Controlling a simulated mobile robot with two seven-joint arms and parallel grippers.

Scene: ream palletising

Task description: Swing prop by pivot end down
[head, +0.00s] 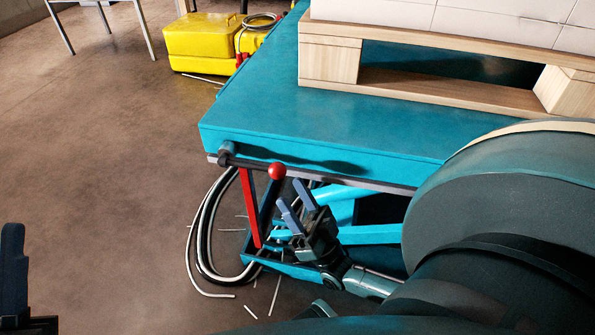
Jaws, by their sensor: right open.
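A red bar (250,208), which looks like the prop, stands nearly upright below the front left corner of the teal lift table (300,130). Its lower end meets the teal base frame (290,268). Beside it a dark lever (267,208) with a red ball knob (277,171) leans slightly. I cannot tell how bar and lever join. My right gripper (291,194) is open and empty, just right of the lever, with its fingers pointing up and left. It looks apart from the red bar. Part of my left gripper (13,275) shows at the left edge; its opening is not visible.
A wooden pallet (330,60) with white reams (470,20) stands on the table. Grey and black cables (203,235) loop on the floor left of the base. A yellow case (203,42) stands behind. The floor at left is mostly clear.

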